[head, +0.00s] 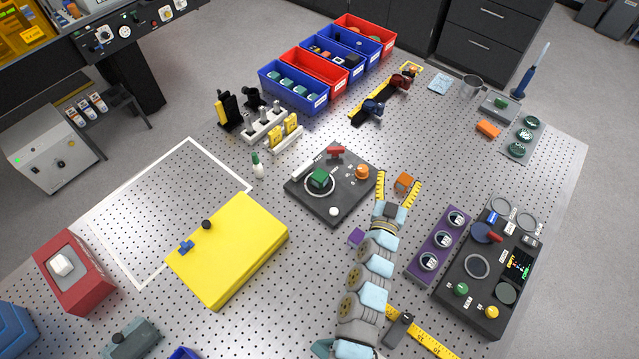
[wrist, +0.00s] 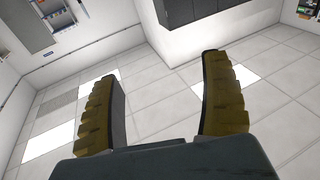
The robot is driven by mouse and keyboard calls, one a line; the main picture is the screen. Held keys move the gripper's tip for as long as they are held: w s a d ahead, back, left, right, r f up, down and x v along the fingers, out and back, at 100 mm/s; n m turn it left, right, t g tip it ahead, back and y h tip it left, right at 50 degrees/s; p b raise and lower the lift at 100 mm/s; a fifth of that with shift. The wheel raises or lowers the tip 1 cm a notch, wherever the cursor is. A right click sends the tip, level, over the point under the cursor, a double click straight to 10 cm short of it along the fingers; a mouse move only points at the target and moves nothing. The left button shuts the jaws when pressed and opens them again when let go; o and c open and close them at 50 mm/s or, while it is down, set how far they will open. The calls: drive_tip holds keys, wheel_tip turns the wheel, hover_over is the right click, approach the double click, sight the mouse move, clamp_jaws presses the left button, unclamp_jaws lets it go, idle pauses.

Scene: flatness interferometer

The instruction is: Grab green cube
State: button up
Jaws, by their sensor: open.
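A green cube (head: 319,179) sits inside a white ring on a dark square panel (head: 335,205) near the middle of the perforated table. My gripper (head: 398,186) is to the right of this panel in the head view. Its yellow fingers are spread wide apart. In the wrist view the gripper (wrist: 160,68) is empty, with only floor and cabinets beyond it. An orange block (head: 403,181) appears between the fingers in the head view, but not in the wrist view. A smaller green block (head: 501,103) sits on a grey device at the far right.
The dark panel also carries a red handle (head: 335,151), an orange knob (head: 362,172) and a white knob (head: 333,211). A yellow box (head: 228,250) lies to the left. A purple rack (head: 440,245) and a black control panel (head: 490,265) stand at right. Bins (head: 294,87) line the back.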

drive_tip(key=w+f+n+g+y+b, duration=0.25)
drive_tip(key=w+f+y, duration=0.2)
drive_tip(key=f, duration=0.25)
drive_tip(key=n+g+y+b, duration=0.8)
drive_tip(key=n+y+b, duration=0.1)
drive_tip(key=n+y, duration=0.4)
approach(323, 177)
drive_tip(key=shift+m, duration=0.25)
drive_tip(key=p+x, duration=0.2)
drive_tip(key=x, duration=0.9)
drive_tip(key=shift+w+a+p, duration=0.1)
drive_tip(key=shift+a+p, duration=0.1)
drive_tip(key=shift+p, duration=0.1)
drive_tip(key=shift+y, duration=0.25)
drive_tip(key=c, duration=1.3)
